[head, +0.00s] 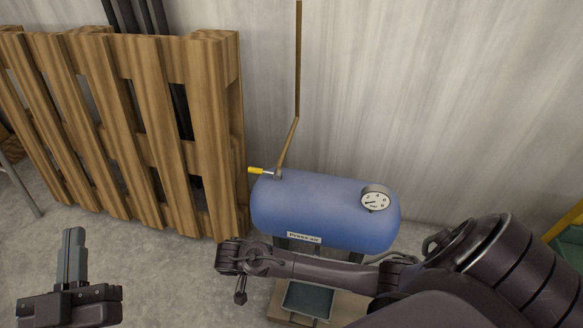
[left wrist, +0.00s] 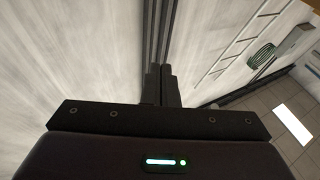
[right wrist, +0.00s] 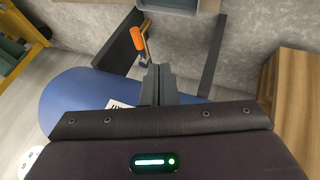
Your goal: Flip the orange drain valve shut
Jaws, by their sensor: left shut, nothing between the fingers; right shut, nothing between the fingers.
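The orange drain valve handle (right wrist: 136,38) shows in the right wrist view, with a brass-coloured fitting (right wrist: 146,54) beside it, at the blue tank (right wrist: 68,98). My right gripper (right wrist: 158,72) is shut and empty. Its fingertips appear just below the valve in that picture; I cannot tell whether they touch. In the head view the blue tank (head: 300,212) lies on its side, and the orange valve is out of sight there. My left gripper (head: 74,235) is shut and empty, away to the left of the tank; its shut fingers also show in the left wrist view (left wrist: 160,80).
A yellow-handled valve (head: 258,170), a brown pipe and a pressure gauge (head: 375,198) are on the tank's top. A grey tray (head: 308,299) sits below it. A wooden pallet (head: 206,130) leans at the left. The floor between my left gripper and the tank looks clear.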

